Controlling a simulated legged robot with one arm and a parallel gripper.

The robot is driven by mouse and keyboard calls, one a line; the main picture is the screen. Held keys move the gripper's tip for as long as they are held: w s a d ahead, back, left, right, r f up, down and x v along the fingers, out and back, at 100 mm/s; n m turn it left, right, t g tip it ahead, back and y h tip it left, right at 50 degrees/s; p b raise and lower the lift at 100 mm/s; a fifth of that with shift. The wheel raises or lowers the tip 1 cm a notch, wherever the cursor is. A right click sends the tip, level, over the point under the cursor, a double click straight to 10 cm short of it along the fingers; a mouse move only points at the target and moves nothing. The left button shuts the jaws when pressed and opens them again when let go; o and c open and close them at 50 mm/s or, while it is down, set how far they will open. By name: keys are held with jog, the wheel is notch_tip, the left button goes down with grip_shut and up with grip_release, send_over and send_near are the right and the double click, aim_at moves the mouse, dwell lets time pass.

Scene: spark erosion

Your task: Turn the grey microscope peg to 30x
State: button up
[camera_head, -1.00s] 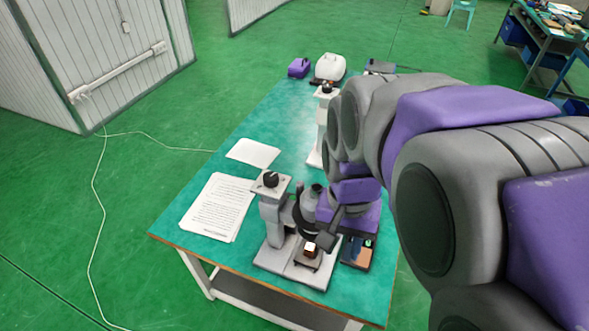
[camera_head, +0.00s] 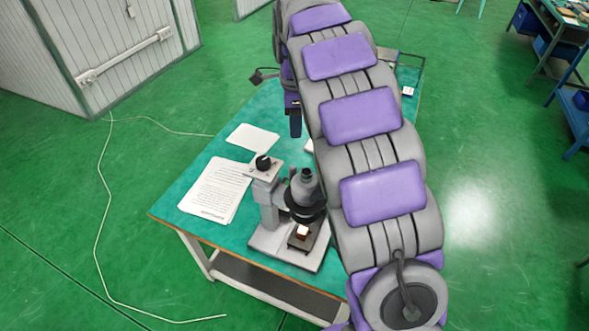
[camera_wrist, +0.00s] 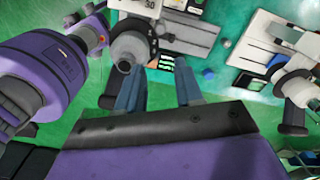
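The near microscope (camera_head: 304,205) stands on the table in the head view. It has a grey column, a black ring below its eyepiece and a black knob (camera_head: 263,162) on top. My gripper (camera_head: 295,122) hangs over the table behind it, with dark fingers pointing down. In the wrist view my gripper (camera_wrist: 158,85) has two blue-grey fingers spread apart with nothing held between them. A microscope with a black eyepiece (camera_wrist: 125,64) shows just beyond the left finger. I cannot make out the grey peg surely.
Another microscope (camera_wrist: 290,82) shows at the right of the wrist view. White papers (camera_head: 215,192) lie on the left of the green table (camera_head: 185,192). My arm covers the table's right side in the head view.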

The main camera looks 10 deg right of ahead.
aim_at(292, 167)
jog(key=f+b, duration=0.1)
jog(key=f, duration=0.4)
jog(key=f+b, duration=0.1)
jog(key=f, duration=1.1)
jog(key=shift+w+a+f+b, duration=0.2)
jog(key=shift+a+f+b, duration=0.05)
jog(key=shift+a+b, duration=0.15)
jog(key=shift+c, duration=0.3)
grip_shut()
